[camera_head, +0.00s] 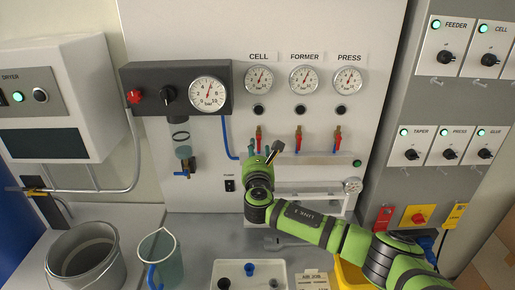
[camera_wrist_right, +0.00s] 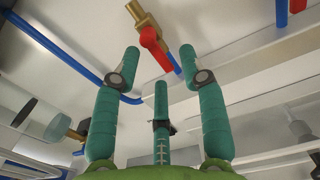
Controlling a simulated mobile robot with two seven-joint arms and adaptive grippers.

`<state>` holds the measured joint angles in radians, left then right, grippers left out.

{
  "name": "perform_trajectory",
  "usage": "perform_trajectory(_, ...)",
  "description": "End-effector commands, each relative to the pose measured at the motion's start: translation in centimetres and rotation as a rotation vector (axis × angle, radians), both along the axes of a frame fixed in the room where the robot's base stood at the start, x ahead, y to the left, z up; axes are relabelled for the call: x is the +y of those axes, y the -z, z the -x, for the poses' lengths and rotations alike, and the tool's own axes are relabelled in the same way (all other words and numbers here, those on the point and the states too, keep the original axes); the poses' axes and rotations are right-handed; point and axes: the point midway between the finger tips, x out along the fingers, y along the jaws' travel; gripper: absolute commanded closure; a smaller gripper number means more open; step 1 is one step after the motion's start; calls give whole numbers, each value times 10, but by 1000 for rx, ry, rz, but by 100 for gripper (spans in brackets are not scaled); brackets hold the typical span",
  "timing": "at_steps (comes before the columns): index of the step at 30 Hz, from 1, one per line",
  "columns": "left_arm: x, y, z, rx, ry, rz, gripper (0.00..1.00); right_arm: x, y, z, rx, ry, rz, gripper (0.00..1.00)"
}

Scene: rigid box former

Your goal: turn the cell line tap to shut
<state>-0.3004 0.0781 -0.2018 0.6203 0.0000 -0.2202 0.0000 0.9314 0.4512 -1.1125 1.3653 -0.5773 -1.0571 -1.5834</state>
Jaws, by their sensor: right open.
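The cell line tap (camera_head: 258,134) has a red handle on the white panel below the CELL gauge (camera_head: 259,78). In the head view its handle looks upright, much like its neighbours. In the right wrist view the tap's red handle (camera_wrist_right: 153,48) slants down from a brass body (camera_wrist_right: 140,16). My right gripper (camera_head: 266,157) is just below the tap. Its green fingers (camera_wrist_right: 159,58) are open and empty, with the handle showing between the two outer fingertips. I cannot tell how far the fingertips are from it. My left gripper is not in view.
The former tap (camera_head: 298,136) and press tap (camera_head: 337,138) are to the right. A grey regulator box (camera_head: 150,90) and blue hose (camera_head: 226,138) are to the left. A bucket (camera_head: 84,258), jug (camera_head: 161,260) and white tray (camera_head: 232,268) stand below.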

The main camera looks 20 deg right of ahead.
Motion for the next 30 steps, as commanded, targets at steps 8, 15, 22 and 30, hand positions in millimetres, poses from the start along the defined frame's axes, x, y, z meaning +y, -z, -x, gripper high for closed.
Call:
perform_trajectory(8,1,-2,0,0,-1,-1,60,-2,0,-7,0,0,-1,57)
perform_trajectory(15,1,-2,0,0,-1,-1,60,-2,0,-7,0,0,-1,94)
perform_trajectory(22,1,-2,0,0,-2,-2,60,-2,0,-7,-1,1,-2,100)
perform_trajectory(30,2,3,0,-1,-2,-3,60,-1,2,-7,-13,0,-50,100)
